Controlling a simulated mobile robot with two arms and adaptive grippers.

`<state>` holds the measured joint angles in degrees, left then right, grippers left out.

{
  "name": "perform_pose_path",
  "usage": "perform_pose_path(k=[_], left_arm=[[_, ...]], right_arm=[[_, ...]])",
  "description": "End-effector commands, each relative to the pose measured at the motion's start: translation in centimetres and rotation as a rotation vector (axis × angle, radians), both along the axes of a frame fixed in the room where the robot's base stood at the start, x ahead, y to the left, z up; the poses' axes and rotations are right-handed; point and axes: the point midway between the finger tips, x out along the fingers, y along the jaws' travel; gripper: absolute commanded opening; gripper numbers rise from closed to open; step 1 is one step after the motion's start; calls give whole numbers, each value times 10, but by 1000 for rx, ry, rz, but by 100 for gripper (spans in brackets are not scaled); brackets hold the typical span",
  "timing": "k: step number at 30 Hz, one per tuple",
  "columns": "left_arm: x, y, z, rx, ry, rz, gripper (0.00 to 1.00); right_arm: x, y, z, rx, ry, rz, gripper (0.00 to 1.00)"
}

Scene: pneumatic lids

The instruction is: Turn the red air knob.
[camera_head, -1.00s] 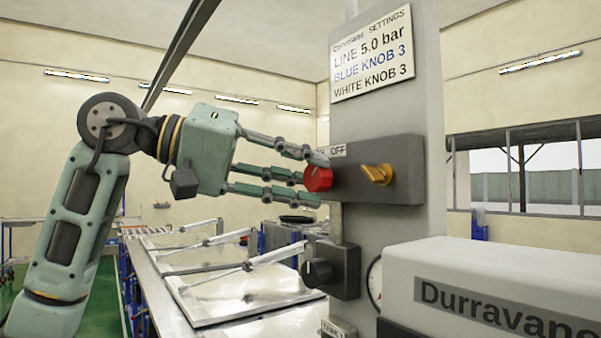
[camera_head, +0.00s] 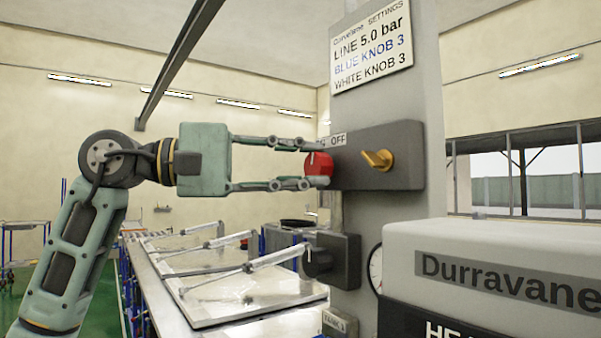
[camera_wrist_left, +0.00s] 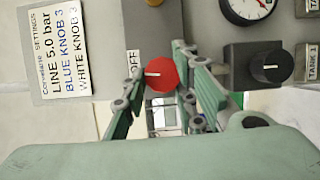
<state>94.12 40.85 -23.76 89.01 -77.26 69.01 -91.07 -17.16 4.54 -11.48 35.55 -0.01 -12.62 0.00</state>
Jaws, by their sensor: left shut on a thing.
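The red air knob (camera_head: 319,166) sticks out from the left face of a dark grey box on the grey column. It has a white pointer line. An OFF label is above it, and a second label is partly covered by the gripper. My left gripper (camera_head: 306,164) reaches in from the left with its fingers above and below the knob, shut on it. In the left wrist view the red knob (camera_wrist_left: 161,74) sits between the fingertips, its white line pointing left in the picture. My right gripper is not in view.
A yellow handle (camera_head: 377,160) is on the box's front. A black knob (camera_head: 317,262) is below, beside a gauge (camera_head: 375,275). A settings sign (camera_head: 371,49) is above. A Durravane machine (camera_head: 500,265) fills the lower right. Shiny lids with cylinders (camera_head: 240,285) lie below.

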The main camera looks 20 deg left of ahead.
Motion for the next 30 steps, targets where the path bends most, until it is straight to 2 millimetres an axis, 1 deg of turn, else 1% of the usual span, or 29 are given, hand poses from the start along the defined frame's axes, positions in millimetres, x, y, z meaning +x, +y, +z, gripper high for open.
perform_pose_path(k=[1, 18, 30], left_arm=[[-1, 3, 4, -52, 15, 4, 0], [0, 6, -1, -473, 339, 7, 0], [0, 7, -1, -685, 503, 7, 0]], right_arm=[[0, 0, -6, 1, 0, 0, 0], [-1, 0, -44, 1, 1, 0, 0], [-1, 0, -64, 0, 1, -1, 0]])
